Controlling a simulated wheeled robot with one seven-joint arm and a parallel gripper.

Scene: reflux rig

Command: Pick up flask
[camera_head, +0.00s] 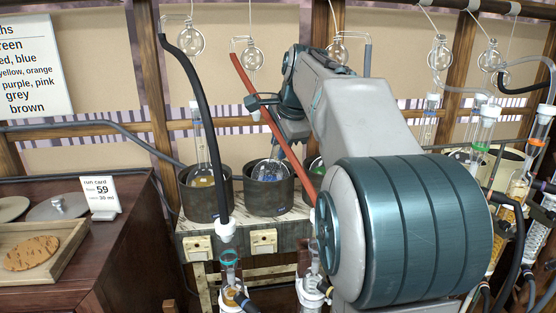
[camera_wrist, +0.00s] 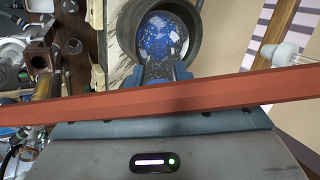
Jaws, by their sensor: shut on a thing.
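A round glass flask with blue contents (camera_head: 270,171) sits in the middle heating mantle (camera_head: 268,197). In the wrist view the flask (camera_wrist: 165,35) shows as a blue speckled bulb inside the dark round mantle (camera_wrist: 205,20). My gripper (camera_wrist: 167,66) is shut on the flask at the mantle's mouth. The exact grip on the neck is hidden. A red hose (camera_head: 259,100) passes in front of my gripper in the head view. It also crosses the whole wrist view (camera_wrist: 150,105) between the camera and the fingertips.
Another mantle (camera_head: 205,205) at left holds a long-necked flask with yellow contents (camera_head: 203,180). A black hose (camera_head: 205,120) hangs beside it down to a glass tube (camera_head: 230,268). Glassware with orange contents (camera_head: 517,188) stands at right. A wooden cabinet (camera_head: 120,245) with a tray is at left.

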